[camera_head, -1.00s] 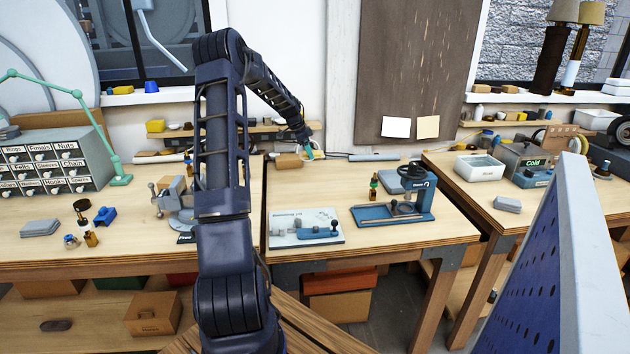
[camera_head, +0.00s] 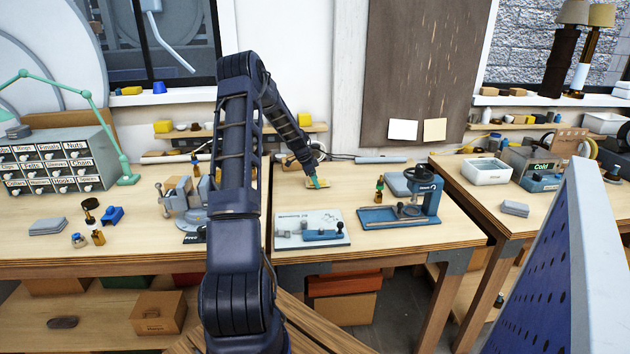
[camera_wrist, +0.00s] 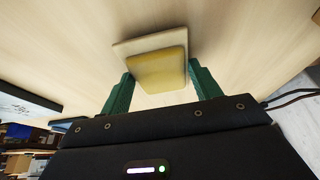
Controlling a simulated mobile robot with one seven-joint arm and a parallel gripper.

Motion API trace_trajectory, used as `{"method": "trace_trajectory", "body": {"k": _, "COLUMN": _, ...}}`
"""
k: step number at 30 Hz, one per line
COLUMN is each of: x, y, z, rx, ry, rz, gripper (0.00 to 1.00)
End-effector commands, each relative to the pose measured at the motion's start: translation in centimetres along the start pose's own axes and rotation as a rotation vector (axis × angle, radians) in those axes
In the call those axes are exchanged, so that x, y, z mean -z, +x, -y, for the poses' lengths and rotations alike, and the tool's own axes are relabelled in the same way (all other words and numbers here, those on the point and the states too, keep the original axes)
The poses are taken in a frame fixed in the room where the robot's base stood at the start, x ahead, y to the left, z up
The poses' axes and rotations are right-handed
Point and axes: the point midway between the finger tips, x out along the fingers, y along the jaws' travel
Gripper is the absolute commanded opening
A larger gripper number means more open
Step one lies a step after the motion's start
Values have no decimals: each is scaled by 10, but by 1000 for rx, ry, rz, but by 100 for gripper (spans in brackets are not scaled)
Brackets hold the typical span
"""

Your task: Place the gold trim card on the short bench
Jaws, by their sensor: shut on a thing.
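The gold trim card (camera_wrist: 158,72) is between the two green fingers of my gripper (camera_wrist: 160,88) in the wrist view, with a paler flat piece or edge showing just behind it. In the head view my gripper (camera_head: 317,183) is low over the back part of the middle bench (camera_head: 345,196), with the gold card (camera_head: 323,186) at its tips. The card lies nearly flat, at or just above the wood; I cannot tell whether it touches. I take this middle bench, between two others, for the short bench.
A blue press (camera_head: 408,200) stands to the right of the card, with a small amber bottle (camera_head: 379,190) beside it. A pale board with blue fittings (camera_head: 310,230) lies in front. A blue perforated panel (camera_head: 570,240) rises at the right. Bare wood surrounds the card.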

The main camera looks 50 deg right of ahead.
Motion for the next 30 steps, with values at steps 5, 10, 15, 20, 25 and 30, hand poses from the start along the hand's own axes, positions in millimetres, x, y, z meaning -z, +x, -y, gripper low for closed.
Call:
{"method": "trace_trajectory", "body": {"k": 5, "x": 0, "y": 0, "z": 0, "rx": 1, "ry": 1, "rz": 0, "gripper": 41}}
{"method": "trace_trajectory", "body": {"k": 10, "x": -1, "y": 2, "z": 0, "rx": 1, "ry": 0, "rz": -1, "gripper": 41}}
{"method": "trace_trajectory", "body": {"k": 15, "x": -1, "y": 3, "z": 0, "rx": 1, "ry": 0, "rz": -1, "gripper": 84}}
{"method": "trace_trajectory", "body": {"k": 20, "x": 0, "y": 3, "z": 0, "rx": 1, "ry": 0, "rz": -1, "gripper": 84}}
{"method": "trace_trajectory", "body": {"k": 25, "x": 1, "y": 0, "z": 0, "rx": 1, "ry": 1, "rz": 0, "gripper": 84}}
{"method": "trace_trajectory", "body": {"k": 30, "x": 1, "y": -19, "z": 1, "rx": 4, "ry": 0, "rz": -2, "gripper": 84}}
